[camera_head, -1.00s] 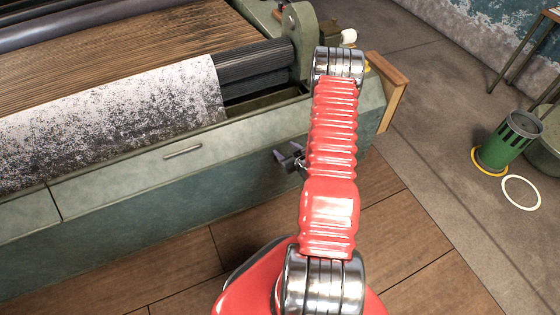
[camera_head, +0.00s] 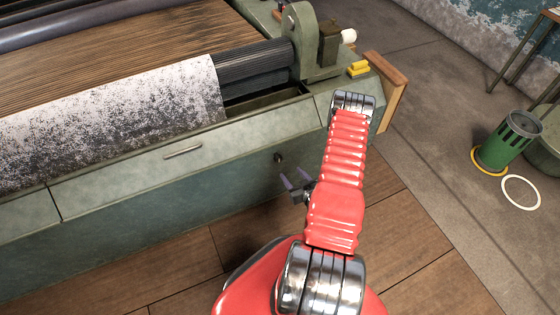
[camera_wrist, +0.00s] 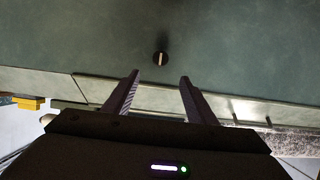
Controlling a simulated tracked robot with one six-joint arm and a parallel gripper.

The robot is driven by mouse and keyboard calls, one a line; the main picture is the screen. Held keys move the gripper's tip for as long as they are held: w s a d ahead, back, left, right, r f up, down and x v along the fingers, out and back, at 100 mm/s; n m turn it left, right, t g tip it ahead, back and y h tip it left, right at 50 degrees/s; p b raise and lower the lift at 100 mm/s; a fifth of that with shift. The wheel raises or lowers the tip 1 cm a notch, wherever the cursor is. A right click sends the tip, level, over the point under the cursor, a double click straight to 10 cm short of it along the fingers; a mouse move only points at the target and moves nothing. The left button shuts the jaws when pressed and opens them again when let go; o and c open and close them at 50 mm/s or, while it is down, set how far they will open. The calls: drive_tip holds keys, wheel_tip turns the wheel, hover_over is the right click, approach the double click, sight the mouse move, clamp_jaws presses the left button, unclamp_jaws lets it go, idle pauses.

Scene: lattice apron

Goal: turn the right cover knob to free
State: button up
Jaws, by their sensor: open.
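The right cover knob (camera_head: 278,158) is a small dark round knob on the green front panel of the machine. In the wrist view the knob (camera_wrist: 160,58) is black with a pale line across its face, running nearly upright in that picture. My gripper (camera_head: 293,182) is in front of the panel, apart from the knob and a little below it in the head view. In the wrist view the two dark fingers of my gripper (camera_wrist: 160,76) stand apart with nothing between them, and the knob shows just past their tips.
A cover with a bar handle (camera_head: 183,151) lies above the panel. A wooden block (camera_head: 386,90) juts out at the machine's right end, near a yellow piece (camera_head: 358,69). A green bin (camera_head: 508,141) stands far right. The wooden floor (camera_head: 420,240) beside my arm is clear.

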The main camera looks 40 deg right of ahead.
sight(279, 159)
drive_tip(key=x, duration=1.3)
drive_tip(key=shift+w+d+f, duration=0.1)
drive_tip(key=shift+w+f, duration=0.05)
drive_tip(key=shift+w, duration=0.15)
drive_tip(key=shift+c, duration=0.6)
drive_tip(key=c, duration=0.9)
